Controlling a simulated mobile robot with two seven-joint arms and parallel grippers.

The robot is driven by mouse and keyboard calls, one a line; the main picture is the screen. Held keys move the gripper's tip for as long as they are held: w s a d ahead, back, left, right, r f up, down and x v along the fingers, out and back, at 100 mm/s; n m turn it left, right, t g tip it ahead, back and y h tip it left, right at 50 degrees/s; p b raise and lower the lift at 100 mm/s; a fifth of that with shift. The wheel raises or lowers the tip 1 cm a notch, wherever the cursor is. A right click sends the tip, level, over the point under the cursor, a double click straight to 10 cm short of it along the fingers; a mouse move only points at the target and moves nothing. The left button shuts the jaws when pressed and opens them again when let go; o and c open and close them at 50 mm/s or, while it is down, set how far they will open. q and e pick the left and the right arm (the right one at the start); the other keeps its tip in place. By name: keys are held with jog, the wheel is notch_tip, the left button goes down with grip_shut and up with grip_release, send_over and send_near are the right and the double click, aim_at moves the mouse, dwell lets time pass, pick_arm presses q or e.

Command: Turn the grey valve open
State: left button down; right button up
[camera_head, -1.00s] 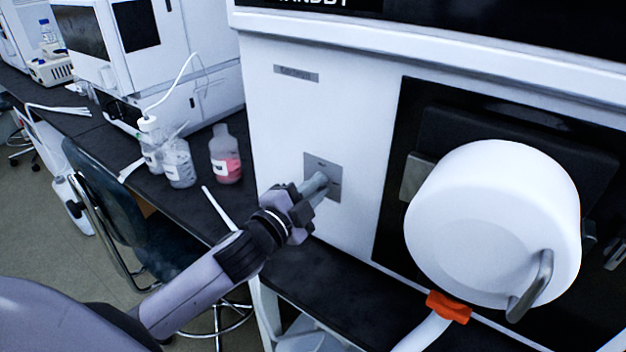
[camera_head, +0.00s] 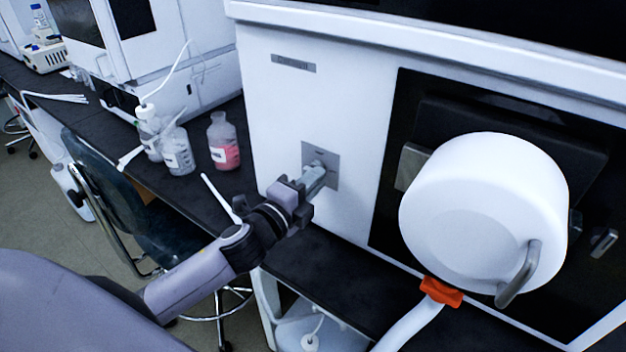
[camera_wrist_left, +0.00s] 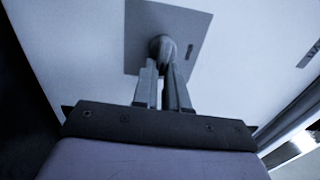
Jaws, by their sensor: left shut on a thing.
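The grey valve (camera_head: 316,168) sticks out from a square grey plate (camera_head: 331,176) on the white front of the instrument. My left gripper (camera_head: 304,190) reaches it from the lower left and is shut on the valve's handle. In the left wrist view the valve's round knob (camera_wrist_left: 162,46) stands in front of the plate (camera_wrist_left: 190,20), and the two fingers (camera_wrist_left: 163,85) close around its near part. The fingers hide much of the handle, so its exact angle is hard to tell. My right gripper is not in view.
A large white round vessel (camera_head: 480,215) with a metal handle and an orange clamp (camera_head: 441,291) stands to the right. Clear bottles (camera_head: 177,150) and a bottle with pink liquid (camera_head: 223,142) stand on the black bench at left. A dark chair (camera_head: 105,190) is below.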

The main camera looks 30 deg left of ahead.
pick_arm(q)
jog(key=c, duration=1.2)
grip_release()
jog(key=shift+o, duration=0.2)
jog(key=s+a+b, duration=0.1)
jog(key=s, duration=0.6)
